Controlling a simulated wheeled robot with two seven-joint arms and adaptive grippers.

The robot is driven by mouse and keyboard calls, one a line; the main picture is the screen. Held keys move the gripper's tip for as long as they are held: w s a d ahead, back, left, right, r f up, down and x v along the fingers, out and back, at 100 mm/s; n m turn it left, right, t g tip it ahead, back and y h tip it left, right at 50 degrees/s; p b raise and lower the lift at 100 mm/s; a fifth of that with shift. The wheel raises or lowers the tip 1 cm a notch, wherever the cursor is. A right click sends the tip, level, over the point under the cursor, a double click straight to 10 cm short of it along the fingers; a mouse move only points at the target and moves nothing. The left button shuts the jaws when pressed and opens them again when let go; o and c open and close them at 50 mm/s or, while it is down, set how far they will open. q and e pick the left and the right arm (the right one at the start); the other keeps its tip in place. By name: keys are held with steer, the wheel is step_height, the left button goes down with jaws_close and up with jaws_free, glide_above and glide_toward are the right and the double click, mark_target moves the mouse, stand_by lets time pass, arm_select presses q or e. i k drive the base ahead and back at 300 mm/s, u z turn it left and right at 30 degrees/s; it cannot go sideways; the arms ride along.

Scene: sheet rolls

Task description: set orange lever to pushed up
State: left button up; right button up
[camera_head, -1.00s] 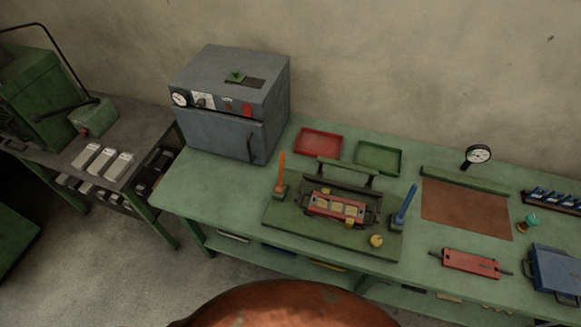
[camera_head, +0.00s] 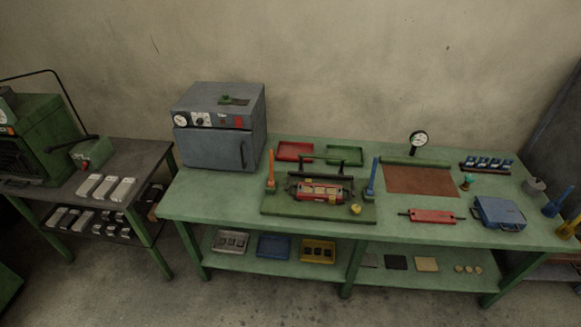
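The orange lever (camera_head: 270,171) stands upright at the left side of a green fixture plate (camera_head: 318,208) on the green workbench. A similar blue lever (camera_head: 373,177) stands upright at the fixture's right side. Between them sits a red block with yellowish parts (camera_head: 320,192) on top. A yellow knob (camera_head: 355,209) is at the plate's front right. Neither of my grippers shows in the head view.
A grey oven (camera_head: 213,146) stands left of the fixture. Red (camera_head: 295,151) and green (camera_head: 344,155) trays lie behind it. A red tool (camera_head: 432,216) and a blue case (camera_head: 498,213) lie to the right. Bare bench top (camera_head: 215,198) lies left of the fixture.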

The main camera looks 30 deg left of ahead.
mark_target(271, 183)
steer(key=z, duration=0.45)
steer(key=i, duration=0.55)
steer(key=z, duration=0.3)
